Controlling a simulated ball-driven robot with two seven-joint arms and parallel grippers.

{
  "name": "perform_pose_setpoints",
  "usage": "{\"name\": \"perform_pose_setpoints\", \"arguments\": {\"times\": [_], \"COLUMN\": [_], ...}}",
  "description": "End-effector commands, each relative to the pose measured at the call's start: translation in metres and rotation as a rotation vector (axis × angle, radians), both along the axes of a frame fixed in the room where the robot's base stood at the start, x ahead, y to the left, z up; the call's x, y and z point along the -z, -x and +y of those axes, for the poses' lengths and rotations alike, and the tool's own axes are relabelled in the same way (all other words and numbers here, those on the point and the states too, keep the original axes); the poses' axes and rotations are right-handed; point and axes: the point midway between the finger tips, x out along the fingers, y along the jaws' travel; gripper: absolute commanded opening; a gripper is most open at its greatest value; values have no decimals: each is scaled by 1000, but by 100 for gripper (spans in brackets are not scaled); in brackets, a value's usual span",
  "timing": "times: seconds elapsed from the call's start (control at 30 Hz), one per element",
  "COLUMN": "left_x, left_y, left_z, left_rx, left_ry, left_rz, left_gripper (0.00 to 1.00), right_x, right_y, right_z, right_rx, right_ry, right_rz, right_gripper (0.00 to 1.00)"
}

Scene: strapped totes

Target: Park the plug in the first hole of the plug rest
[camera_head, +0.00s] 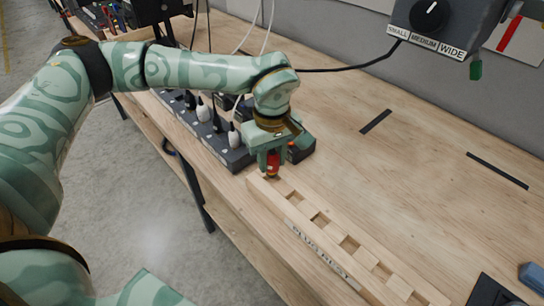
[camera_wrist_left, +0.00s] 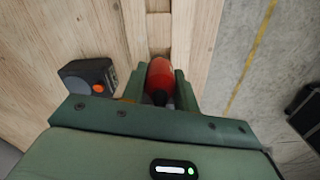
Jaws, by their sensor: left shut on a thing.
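My left gripper (camera_head: 272,170) is shut on a red plug (camera_head: 274,161), held pointing down at the far left end of the plug rest. The plug also shows between the fingers in the left wrist view (camera_wrist_left: 160,78). The plug rest (camera_head: 377,268) is a pale wooden bar with a row of square holes and a label on its side. It also shows beyond the plug in the left wrist view (camera_wrist_left: 185,25). The plug's lower end is hidden, so I cannot tell whether it is inside a hole or just above one. My right gripper is not in view.
A dark power strip (camera_head: 236,158) with several plugs lies just left of the gripper. A small black box with an orange button (camera_wrist_left: 88,76) is close beside the gripper. A dark control box (camera_head: 430,22) hangs upper right. The bench right of the rest is mostly clear.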

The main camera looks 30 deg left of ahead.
Motion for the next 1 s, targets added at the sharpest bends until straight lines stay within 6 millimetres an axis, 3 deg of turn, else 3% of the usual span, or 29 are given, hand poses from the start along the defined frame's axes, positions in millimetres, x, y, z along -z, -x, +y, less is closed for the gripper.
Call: {"name": "perform_pose_setpoints", "arguments": {"times": [1.0], "left_x": [11], "left_y": [0], "left_z": [0], "left_rx": [0], "left_ry": [-1], "left_rz": [1], "left_gripper": [2], "right_x": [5], "right_y": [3], "right_z": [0], "right_rx": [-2], "right_ry": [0], "right_rz": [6], "right_gripper": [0]}}
